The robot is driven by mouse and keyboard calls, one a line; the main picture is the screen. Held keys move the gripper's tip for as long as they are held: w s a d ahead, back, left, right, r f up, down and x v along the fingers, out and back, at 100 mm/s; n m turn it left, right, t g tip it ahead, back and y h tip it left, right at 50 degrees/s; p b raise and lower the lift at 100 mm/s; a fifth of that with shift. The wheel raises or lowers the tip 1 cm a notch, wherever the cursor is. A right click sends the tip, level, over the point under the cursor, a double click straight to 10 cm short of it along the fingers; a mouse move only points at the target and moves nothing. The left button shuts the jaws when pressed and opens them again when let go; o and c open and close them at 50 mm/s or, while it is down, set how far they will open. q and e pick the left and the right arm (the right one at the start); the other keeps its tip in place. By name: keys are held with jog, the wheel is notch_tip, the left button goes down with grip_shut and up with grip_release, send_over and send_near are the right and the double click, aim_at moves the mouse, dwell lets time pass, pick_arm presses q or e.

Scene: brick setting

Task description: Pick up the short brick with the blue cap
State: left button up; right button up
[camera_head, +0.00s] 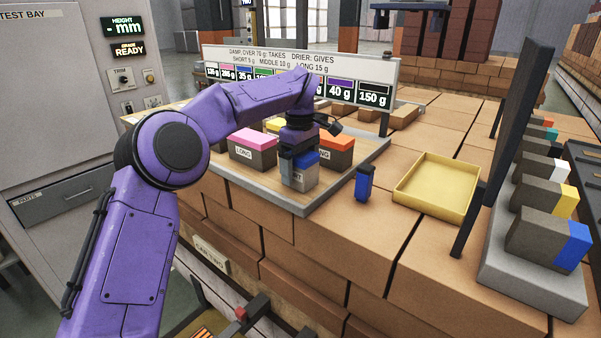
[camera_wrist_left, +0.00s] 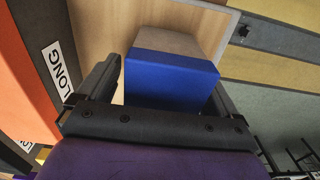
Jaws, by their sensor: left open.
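The short brick with the blue cap (camera_head: 299,178) stands at the front of a grey-rimmed wooden board in the head view. Its body is grey, and its label is mostly hidden. In the left wrist view the blue cap (camera_wrist_left: 171,82) lies between the two fingers. My left gripper (camera_head: 298,152) is directly over this brick, pointing down. It is open, with one finger (camera_wrist_left: 98,80) to the left of the cap and the other to its right. Whether either finger touches the brick cannot be told. My right gripper does not show.
A pink-capped long brick (camera_head: 253,146) and an orange-capped brick (camera_head: 336,150) stand close on either side. A small blue object (camera_head: 364,182) and a yellow tray (camera_head: 468,189) are to the right. A sign board (camera_head: 390,73) stands behind. A grey rack (camera_head: 520,274) holds capped bricks at far right.

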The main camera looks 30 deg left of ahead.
pick_arm(q)
jog(key=shift+f, duration=0.3)
jog(key=shift+s+d+r, duration=0.1)
jog(key=shift+s, duration=0.1)
jog(key=shift+w+r, duration=0.1)
jog(key=c, duration=1.6)
